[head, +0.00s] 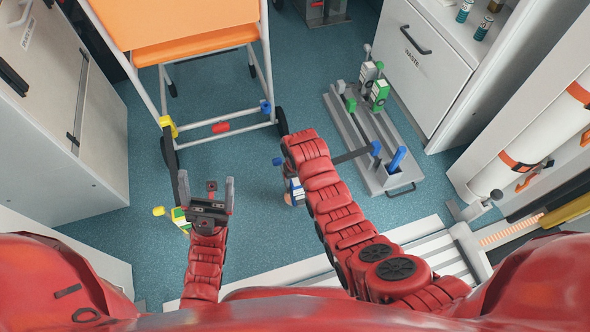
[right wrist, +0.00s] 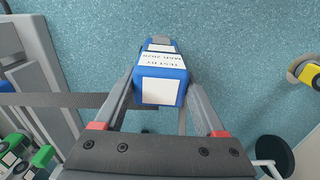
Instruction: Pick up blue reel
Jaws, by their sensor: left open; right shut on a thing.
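The blue reel (right wrist: 160,88) has white labels and sits between the fingers of my right gripper (right wrist: 161,76), which is shut on it. In the head view the blue reel (head: 296,188) shows beside my right forearm, which partly hides it. The right fingertips are hidden there. My left gripper (head: 206,184) is open and empty at the left, above the floor. A yellow and green reel (head: 180,217) shows just behind it, partly hidden.
A grey tray (head: 352,135) on the blue floor holds green and grey reels (head: 379,90) and blue parts. A dark strap (head: 352,155) runs from its blue end toward my right arm. An orange wheeled chair (head: 190,40) stands at the back left. Cabinets flank both sides.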

